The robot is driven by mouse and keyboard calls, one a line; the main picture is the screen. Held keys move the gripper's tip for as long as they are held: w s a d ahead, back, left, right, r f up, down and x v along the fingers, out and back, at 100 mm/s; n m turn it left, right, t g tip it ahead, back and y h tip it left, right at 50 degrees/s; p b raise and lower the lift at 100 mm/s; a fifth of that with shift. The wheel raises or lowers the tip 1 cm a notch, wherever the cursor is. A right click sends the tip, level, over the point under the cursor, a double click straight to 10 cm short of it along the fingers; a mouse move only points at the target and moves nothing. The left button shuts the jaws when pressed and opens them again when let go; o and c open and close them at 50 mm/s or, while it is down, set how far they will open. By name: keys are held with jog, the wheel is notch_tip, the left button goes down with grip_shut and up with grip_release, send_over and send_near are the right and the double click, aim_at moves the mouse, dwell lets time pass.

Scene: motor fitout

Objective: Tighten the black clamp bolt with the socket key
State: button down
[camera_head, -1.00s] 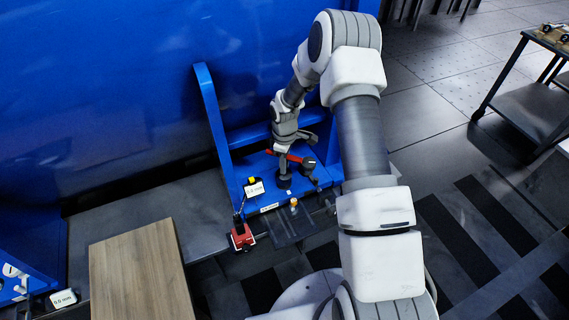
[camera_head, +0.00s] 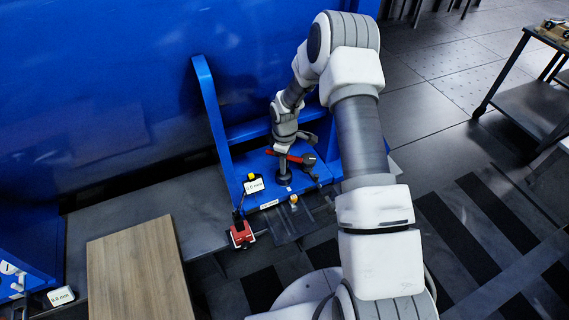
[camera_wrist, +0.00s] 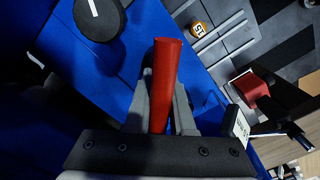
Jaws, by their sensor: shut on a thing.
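My gripper (camera_wrist: 165,110) is shut on the red handle (camera_wrist: 166,75) of the socket key, which points away between the fingers in the wrist view. In the head view the red handle (camera_head: 292,156) lies roughly level under my wrist, above the blue fixture. A dark upright cylinder (camera_head: 284,177) stands below it on the blue base; I cannot tell whether it is the clamp bolt or the key's socket. A black round disc (camera_wrist: 98,18) with a white mark shows at the top of the wrist view. Contact between key and bolt is not clear.
A blue upright plate (camera_head: 213,125) stands left of my wrist. A white reading label (camera_head: 254,185), a red block (camera_head: 241,235) and a small orange knob (camera_head: 293,198) are near the front edge. A wooden board (camera_head: 140,275) lies at lower left.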

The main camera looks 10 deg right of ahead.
jog(key=shift+f, duration=0.1)
dwell(0.4)
jog(key=shift+m, duration=1.4)
jog(key=shift+m+b, duration=0.35)
jog(key=shift+m, duration=1.05)
jog(key=shift+m, duration=1.4)
